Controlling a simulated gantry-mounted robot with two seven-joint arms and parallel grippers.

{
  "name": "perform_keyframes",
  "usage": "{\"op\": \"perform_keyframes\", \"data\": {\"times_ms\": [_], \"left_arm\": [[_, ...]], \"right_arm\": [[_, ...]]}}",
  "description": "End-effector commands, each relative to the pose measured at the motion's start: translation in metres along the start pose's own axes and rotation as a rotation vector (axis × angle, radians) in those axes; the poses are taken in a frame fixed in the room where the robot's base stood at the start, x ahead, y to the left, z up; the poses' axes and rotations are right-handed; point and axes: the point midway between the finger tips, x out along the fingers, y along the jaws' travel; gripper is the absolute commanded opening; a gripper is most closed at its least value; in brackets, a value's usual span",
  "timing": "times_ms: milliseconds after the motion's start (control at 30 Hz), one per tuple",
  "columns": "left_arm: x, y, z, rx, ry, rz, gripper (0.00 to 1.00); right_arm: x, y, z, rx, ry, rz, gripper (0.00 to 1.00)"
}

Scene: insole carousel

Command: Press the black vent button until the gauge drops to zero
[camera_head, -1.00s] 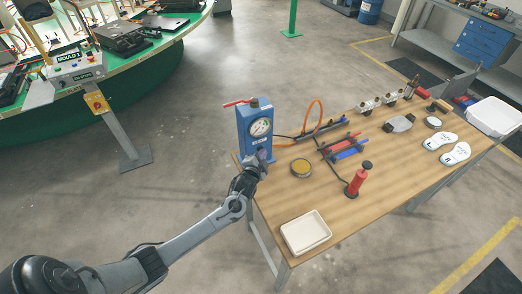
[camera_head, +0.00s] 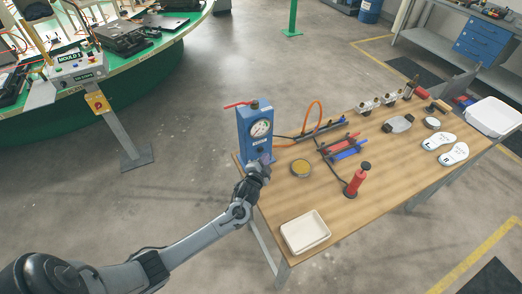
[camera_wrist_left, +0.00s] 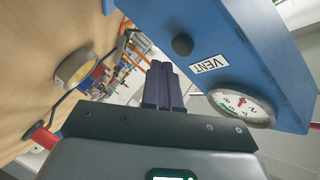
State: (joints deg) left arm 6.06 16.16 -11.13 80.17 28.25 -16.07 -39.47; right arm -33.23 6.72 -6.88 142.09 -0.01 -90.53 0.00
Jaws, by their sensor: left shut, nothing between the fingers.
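The blue gauge box (camera_head: 243,133) stands at the table's left end with a red lever on top. Its round white gauge (camera_head: 260,128) faces me; the wrist view shows the gauge (camera_wrist_left: 241,107) with a red needle, but I cannot read its value surely. The black vent button (camera_wrist_left: 182,44) sits beside the VENT label (camera_wrist_left: 209,64) and looks unobstructed. My left gripper (camera_head: 262,164) is just in front of the box's lower front. In the wrist view its dark fingers (camera_wrist_left: 161,68) are shut and empty, near the button and seemingly apart from it. My right gripper is not in view.
On the wooden table (camera_head: 335,200) are a yellow-topped round tin (camera_head: 301,168), a red hand pump (camera_head: 357,180), an orange hose (camera_head: 316,112), a white tray (camera_head: 305,232) and insoles (camera_head: 453,153). A green carousel (camera_head: 150,62) stands at the left, with open floor between.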

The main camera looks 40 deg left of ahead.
Motion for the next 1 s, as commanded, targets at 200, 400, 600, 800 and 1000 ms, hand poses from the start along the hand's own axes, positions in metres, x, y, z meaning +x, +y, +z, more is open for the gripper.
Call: {"op": "perform_keyframes", "data": {"times_ms": [200,400,600,800,1000], "left_arm": [[-0.015,0.009,-0.012,-0.001,0.001,0.003,0.0],[-0.027,0.018,-0.021,0.0,0.001,0.002,0.0],[-0.03,0.022,-0.022,0.0,0.001,0.001,0.0],[-0.03,0.022,-0.022,0.0,0.001,0.001,0.0],[-0.032,0.025,-0.019,0.003,-0.003,0.005,0.0]], "right_arm": [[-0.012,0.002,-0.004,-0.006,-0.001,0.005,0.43],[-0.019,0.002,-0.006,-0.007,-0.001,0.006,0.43],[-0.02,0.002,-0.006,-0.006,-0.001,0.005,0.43],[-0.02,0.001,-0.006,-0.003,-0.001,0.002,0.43],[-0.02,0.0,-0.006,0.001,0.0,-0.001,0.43]]}}
